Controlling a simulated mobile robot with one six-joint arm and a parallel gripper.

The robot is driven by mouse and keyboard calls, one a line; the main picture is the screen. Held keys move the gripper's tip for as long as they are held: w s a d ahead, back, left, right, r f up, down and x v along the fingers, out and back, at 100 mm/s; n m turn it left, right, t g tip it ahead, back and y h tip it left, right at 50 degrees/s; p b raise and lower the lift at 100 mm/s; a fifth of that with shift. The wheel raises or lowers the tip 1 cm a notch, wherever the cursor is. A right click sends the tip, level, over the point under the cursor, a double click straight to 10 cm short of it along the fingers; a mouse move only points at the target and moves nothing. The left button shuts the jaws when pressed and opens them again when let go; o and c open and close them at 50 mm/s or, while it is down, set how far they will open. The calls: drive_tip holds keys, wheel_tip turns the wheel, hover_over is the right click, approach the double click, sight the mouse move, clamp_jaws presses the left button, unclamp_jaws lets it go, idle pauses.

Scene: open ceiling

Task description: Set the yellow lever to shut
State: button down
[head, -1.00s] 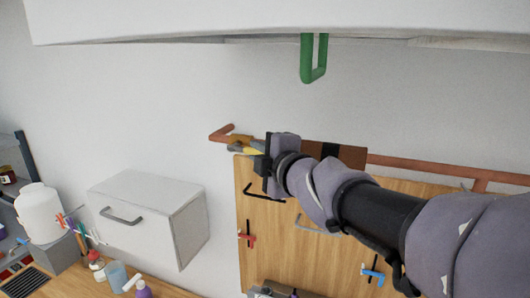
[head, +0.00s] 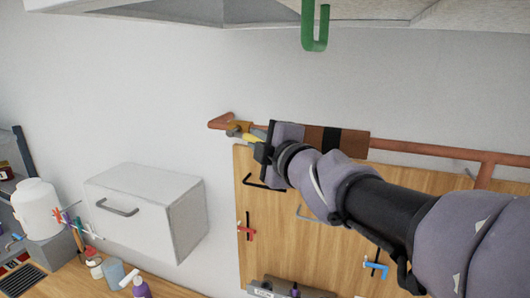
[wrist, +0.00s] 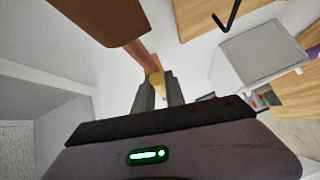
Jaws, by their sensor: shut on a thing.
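The yellow lever (head: 254,139) is on a brass valve (head: 237,129) near the left end of a copper pipe (head: 420,150) on the wall. From the valve it points right and slightly down, close to the pipe's line. My gripper (head: 258,146) is at the lever's outer end. In the wrist view the yellow lever (wrist: 157,82) shows between the two grey fingers of my gripper (wrist: 160,92), which are closed on it. The fingers and wrist hide part of the lever.
A brown block with a black band (head: 333,141) sits by the pipe, just behind my wrist. A wooden pegboard (head: 275,235) with hooks is below. A white cabinet (head: 150,210) is at lower left. A green hook (head: 315,38) hangs above.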

drive_tip(key=c, duration=1.4)
unclamp_jaws()
drive_tip(key=shift+f, duration=0.1)
